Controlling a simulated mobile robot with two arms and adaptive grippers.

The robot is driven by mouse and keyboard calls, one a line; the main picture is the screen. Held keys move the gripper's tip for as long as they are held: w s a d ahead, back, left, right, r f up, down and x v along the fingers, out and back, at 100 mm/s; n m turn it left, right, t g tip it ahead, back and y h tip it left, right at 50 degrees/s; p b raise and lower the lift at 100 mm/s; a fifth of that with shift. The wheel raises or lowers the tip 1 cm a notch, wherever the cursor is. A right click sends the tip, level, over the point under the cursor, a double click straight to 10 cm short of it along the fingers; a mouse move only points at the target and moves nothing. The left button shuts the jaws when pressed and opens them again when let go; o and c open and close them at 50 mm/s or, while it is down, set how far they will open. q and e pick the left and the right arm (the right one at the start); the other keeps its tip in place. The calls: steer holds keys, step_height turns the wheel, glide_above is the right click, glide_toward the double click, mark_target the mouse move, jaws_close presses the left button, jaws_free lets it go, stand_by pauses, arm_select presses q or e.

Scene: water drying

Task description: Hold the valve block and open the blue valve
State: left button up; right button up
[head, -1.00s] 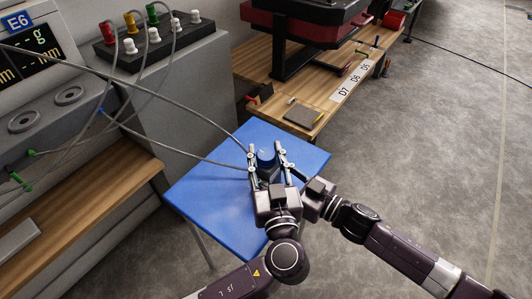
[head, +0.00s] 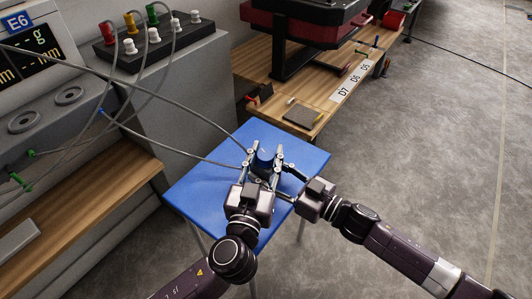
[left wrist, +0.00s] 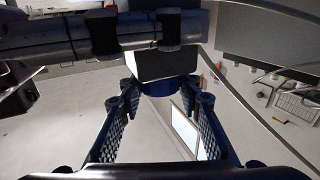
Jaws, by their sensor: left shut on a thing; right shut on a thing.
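The blue valve (head: 265,157) is a round blue knob near the middle of the blue table (head: 205,190). My left gripper (head: 262,158) reaches it from the front, one finger on each side, and is shut on it. In the left wrist view the blue valve (left wrist: 160,88) shows between the two fingers (left wrist: 163,100), with a grey block-like part (left wrist: 163,64) just beyond it. My right gripper (head: 287,172) comes in from the right, low beside the left one, shut on the valve block. The block is mostly hidden behind the fingers.
Grey cables (head: 190,103) run from the panel at left to the table around the valve. A wooden bench (head: 275,95) with labels and a dark plate stands behind. A wooden ledge (head: 95,195) lies left.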

arm_select(q)
steer(key=m+g+h, duration=0.2)
steer(key=h, duration=0.2)
steer(key=m+g+h, duration=0.2)
steer(key=m+h, duration=0.1)
steer(key=shift+w+a+f+m+h, duration=0.1)
steer(key=shift+m+h, duration=0.2)
steer(key=shift+h, duration=0.1)
steer(key=shift+m+g+h, duration=2)
steer(key=shift+g, duration=0.4)
arm_select(e)
steer(key=shift+s+a+r, duration=0.1)
arm_select(q)
steer(key=o, duration=1.2)
steer(key=v, duration=1.2)
